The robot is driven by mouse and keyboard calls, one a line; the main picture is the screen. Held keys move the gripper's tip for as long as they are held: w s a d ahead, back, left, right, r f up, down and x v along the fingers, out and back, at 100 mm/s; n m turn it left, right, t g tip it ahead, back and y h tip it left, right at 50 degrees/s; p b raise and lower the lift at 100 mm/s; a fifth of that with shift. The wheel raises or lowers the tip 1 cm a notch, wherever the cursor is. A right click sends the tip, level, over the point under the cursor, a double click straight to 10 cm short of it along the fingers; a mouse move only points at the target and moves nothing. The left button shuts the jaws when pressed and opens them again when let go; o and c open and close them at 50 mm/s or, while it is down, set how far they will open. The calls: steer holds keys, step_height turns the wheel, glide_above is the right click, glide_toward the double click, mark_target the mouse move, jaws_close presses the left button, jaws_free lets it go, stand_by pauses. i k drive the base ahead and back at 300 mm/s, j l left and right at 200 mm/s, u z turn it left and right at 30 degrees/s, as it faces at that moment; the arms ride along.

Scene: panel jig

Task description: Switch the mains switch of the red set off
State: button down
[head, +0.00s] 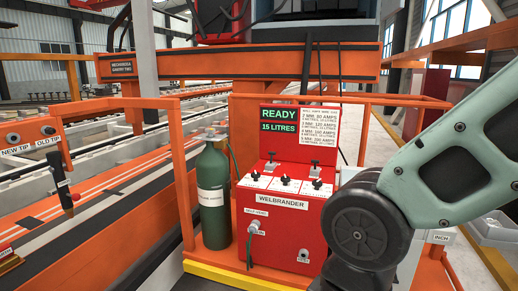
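The red welding set marked WELBRANDER (278,225) stands right of centre in the head view. Its upright display (280,120) is lit and reads READY and 15 LITRES. Its sloped panel bears several dark controls: a left upper control (271,165), a right upper control (315,169), and a row of knobs, one in the middle (284,180). Their small labels cannot be read, so I cannot tell which is the mains switch or its position. My arm covers the set's lower right side. My gripper is out of view.
A green gas cylinder (212,195) stands just left of the set. Orange rails (187,205) frame both, with a yellow edge (225,275) in front. An orange beam (240,64) crosses behind.

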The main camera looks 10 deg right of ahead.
mark_target(271, 153)
steer(key=i+u, duration=0.15)
steer(key=i, duration=0.35)
steer(key=i+l+u, duration=0.15)
steer(key=i, duration=0.3)
steer(key=i+l+u, duration=0.2)
steer(key=i, duration=0.25)
steer(key=i+l+u, duration=0.15)
steer(key=i, duration=0.35)
